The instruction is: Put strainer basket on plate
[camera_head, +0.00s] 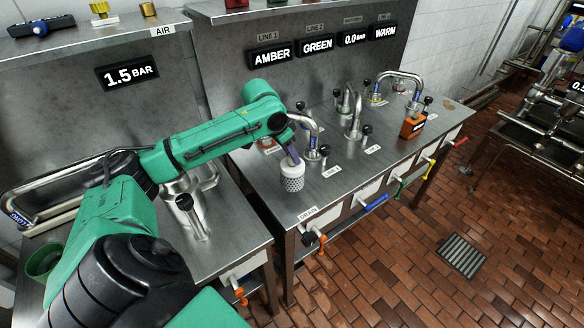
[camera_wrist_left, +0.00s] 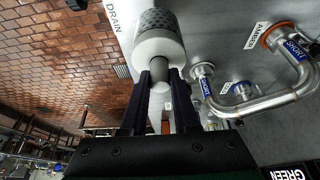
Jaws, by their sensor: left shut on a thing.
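The strainer basket (camera_head: 292,181) is a white collar with a perforated metal cup below it. It is upright over the left part of the steel bench; I cannot tell whether it touches the bench top. My left gripper (camera_head: 293,159) is above it and shut on its grey stem. In the left wrist view the gripper (camera_wrist_left: 160,78) has its two dark fingers on either side of the stem, and the basket (camera_wrist_left: 159,42) is just beyond the fingertips. I cannot pick out a separate plate; it may be hidden. My right gripper is not in view.
Bent metal pipes (camera_head: 354,128) with black-knobbed valves stand right of the basket. An orange box (camera_head: 413,126) sits farther right. A DRAIN label (camera_head: 308,214) marks the bench's front left corner. Coloured handles (camera_head: 375,204) stick out along the front edge. Bare bench lies around the basket.

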